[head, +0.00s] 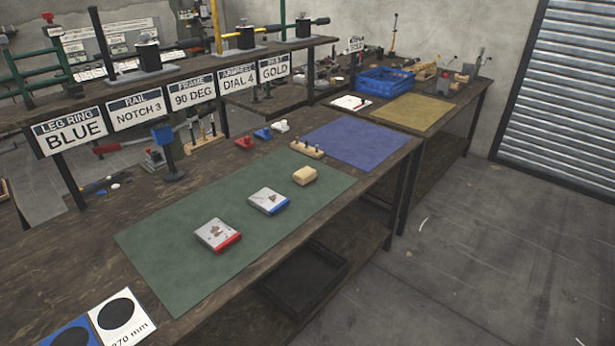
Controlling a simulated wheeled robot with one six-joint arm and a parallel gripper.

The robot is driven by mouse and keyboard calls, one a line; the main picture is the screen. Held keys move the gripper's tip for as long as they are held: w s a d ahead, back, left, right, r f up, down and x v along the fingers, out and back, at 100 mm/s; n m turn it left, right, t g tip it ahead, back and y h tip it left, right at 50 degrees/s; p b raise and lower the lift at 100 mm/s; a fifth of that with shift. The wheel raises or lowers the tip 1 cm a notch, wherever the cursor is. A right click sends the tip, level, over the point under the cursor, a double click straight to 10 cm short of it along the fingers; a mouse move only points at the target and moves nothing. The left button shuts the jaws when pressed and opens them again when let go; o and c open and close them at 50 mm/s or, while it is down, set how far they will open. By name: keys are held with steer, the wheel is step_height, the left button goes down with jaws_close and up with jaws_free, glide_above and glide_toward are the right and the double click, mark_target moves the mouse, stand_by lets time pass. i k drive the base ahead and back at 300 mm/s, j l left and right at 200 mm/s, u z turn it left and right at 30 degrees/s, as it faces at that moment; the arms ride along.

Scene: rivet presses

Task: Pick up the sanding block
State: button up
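A small tan block (304,176), which looks like the sanding block, lies flat near the far right corner of the green mat (165,270). Its top and near sides are in plain view, and nothing covers it. My gripper does not show in the head view, so I cannot see where it is relative to the block.
A blue-edged box (269,201) and a red-edged box (217,235) lie on the green mat, nearer than the block. A pegged wooden rack (307,149) stands just behind it, by the blue mat (355,142). Open floor (500,240) lies to the right.

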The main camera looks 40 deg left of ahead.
mark_target(305, 176)
steer(key=u, duration=2.3)
